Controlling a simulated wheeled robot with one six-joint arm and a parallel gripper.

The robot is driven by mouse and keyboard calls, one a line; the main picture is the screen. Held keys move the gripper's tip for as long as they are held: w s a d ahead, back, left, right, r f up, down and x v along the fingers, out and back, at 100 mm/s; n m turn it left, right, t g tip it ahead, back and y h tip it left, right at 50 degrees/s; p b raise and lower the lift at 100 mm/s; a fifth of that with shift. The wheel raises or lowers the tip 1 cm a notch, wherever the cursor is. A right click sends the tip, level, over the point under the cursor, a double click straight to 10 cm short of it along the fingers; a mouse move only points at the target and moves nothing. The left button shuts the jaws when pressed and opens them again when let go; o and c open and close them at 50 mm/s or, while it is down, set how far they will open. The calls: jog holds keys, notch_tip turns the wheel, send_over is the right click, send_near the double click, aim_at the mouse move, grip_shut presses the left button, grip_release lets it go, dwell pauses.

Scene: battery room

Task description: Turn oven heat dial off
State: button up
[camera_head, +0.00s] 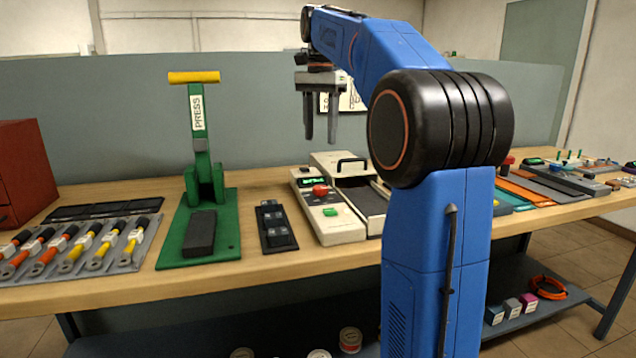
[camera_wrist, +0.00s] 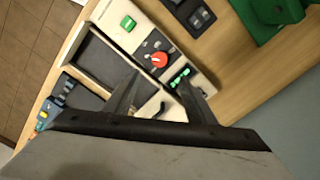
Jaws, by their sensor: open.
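The oven is a cream benchtop box (camera_head: 342,232) on the wooden bench, with a dark chamber and a black handle. Its red heat dial (camera_head: 320,190) sits on the front panel between a green display and a green button. The dial also shows in the wrist view as a red-orange knob (camera_wrist: 158,60) with a dark patch around it. My gripper (camera_head: 321,140) is open and empty, pointing down above the oven, well clear of the dial. In the wrist view its fingers (camera_wrist: 157,95) straddle the display end of the panel. The dial's marks are too small to read.
A green press (camera_head: 200,185) with a yellow handle stands left of the oven, with a black switch block (camera_head: 274,228) between them. Tools lie on a grey tray (camera_head: 150,255) further left.

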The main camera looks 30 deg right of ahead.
aim_at(320, 187)
notch_tip(320, 187, down, 14)
jog(key=shift+f, duration=0.15)
dwell(0.4)
jog(key=c, duration=1)
jog(key=shift+c, duration=0.2)
jog(key=shift+n, duration=0.3)
jog(key=n, duration=1.3)
jog(key=shift+n, duration=0.3)
